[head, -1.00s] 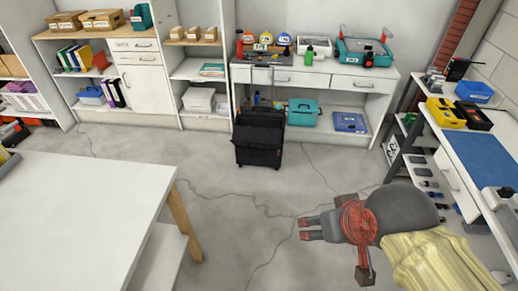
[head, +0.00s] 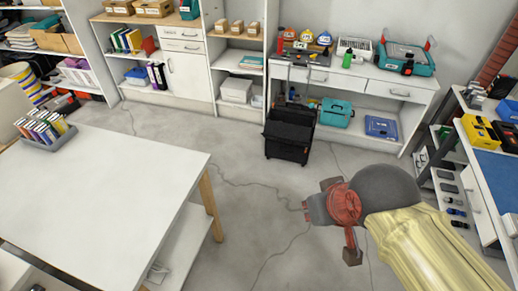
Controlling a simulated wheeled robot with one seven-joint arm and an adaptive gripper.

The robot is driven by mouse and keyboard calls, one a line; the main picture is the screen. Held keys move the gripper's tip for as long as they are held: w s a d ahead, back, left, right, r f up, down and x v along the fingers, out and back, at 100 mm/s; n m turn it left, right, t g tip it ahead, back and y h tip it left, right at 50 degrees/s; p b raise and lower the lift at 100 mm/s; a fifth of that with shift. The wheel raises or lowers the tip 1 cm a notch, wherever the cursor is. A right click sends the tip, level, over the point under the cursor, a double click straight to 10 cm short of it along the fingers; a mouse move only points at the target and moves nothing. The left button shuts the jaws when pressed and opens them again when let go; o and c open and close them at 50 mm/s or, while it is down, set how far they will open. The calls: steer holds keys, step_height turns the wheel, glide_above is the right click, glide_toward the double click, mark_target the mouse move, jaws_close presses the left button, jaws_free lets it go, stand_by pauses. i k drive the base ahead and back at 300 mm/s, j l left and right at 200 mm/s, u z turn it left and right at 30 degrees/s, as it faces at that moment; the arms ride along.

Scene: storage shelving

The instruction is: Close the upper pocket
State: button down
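A black rolling tool bag (head: 288,150) stands upright on the concrete floor in front of the back shelving, with a raised handle behind it. Its upper part (head: 290,130) shows a dark sloping panel over the lower body. At this size I cannot tell how far the upper pocket is open. My gripper (head: 306,211) is in front of the bag and slightly to its right in the picture, pointing left, clearly apart from it. Nothing shows in its grasp. Its fingertips are small and seen side-on, so their gap is unclear.
A white table (head: 95,190) with a book bin (head: 45,131) fills the left. White shelving (head: 355,95) with a teal toolbox (head: 337,113) stands behind the bag. A workbench (head: 480,175) with yellow and blue items is at the right. The floor between is clear.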

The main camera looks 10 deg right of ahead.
mark_target(277, 132)
steer(key=i+l+u, duration=0.2)
steer(key=u, duration=0.15)
steer(key=i+l+u, duration=0.5)
steer(key=l+u, duration=0.25)
steer(key=i+l, duration=0.15)
steer(key=l, duration=0.2)
steer(key=i+l+u, duration=0.1)
steer(key=l, duration=0.3)
steer(key=i+l, duration=0.2)
steer(key=l, duration=0.2)
steer(key=i+l, duration=0.15)
steer(key=l, duration=0.2)
steer(key=i+l+u, duration=0.1)
steer(key=l, duration=0.3)
